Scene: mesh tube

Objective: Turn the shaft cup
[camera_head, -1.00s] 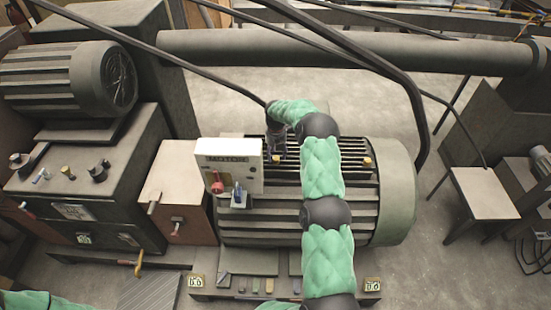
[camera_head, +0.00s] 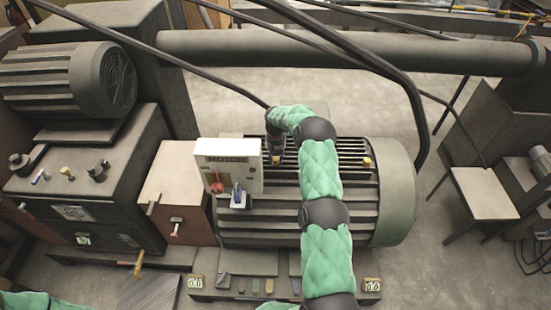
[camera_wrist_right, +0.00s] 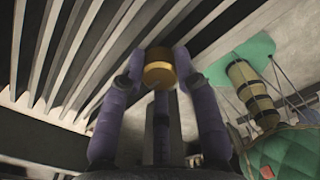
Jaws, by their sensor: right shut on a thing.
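The brass shaft cup (camera_wrist_right: 158,75) shows in the right wrist view as a short gold cylinder between the purple-grey fingers of my right gripper (camera_wrist_right: 159,68). The fingers are shut on it from both sides. In the head view my right gripper (camera_head: 276,152) points down at the ribbed top of the large motor (camera_head: 395,200), behind the white control box, and mostly hides the cup there. How far the cup is turned cannot be told. My left gripper is out of view; only part of my green left sleeve shows at the lower left.
A white box (camera_head: 229,157) with a red knob (camera_head: 217,187) and a blue switch (camera_head: 238,195) stands left of the gripper. Another brass fitting (camera_head: 366,162) sits on the motor's right. Dark cables (camera_head: 408,85) cross overhead. A thick pipe (camera_head: 350,52) runs behind.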

